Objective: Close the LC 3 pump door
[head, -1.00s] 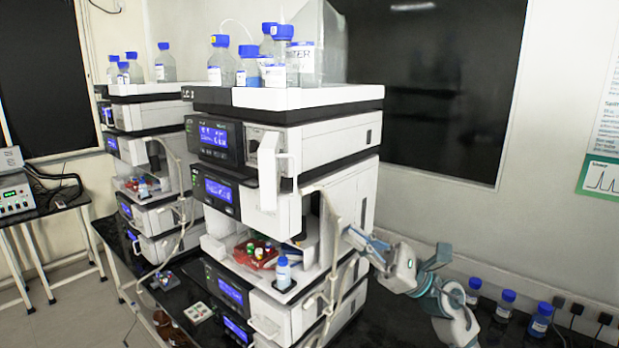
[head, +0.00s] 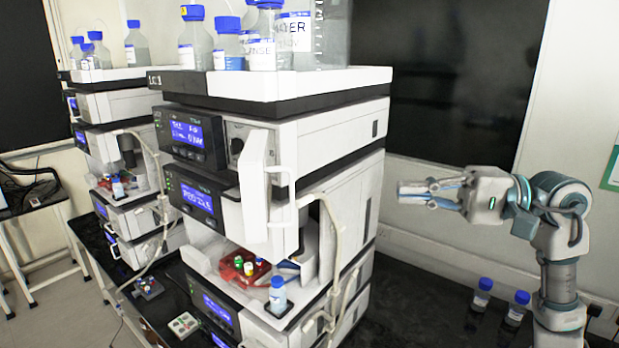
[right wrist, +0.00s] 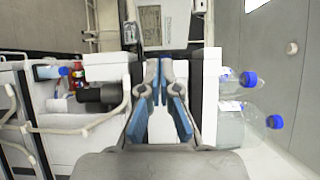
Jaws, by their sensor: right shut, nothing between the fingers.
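The near instrument stack has a label that appears to read LC 1. Its upper module, with a lit display (head: 189,133), has a white door panel (head: 256,190) swung out toward the front, with a light handle (head: 284,190) on its right side. A round knob shows in the opening behind the door. My right gripper (head: 402,192) is to the right of this stack, pointing left, shut and empty, apart from the door. Its blue-padded fingers (right wrist: 158,92) show in the right wrist view. I see no LC 3 label. My left gripper is not in view.
Bottles with blue caps (head: 228,45) stand on top of the near stack. A second stack (head: 110,105) is behind it at left. Below the door, an open bay holds a red vial tray (head: 240,268) and a small bottle (head: 278,296). Tubing hangs at the stack's right front.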

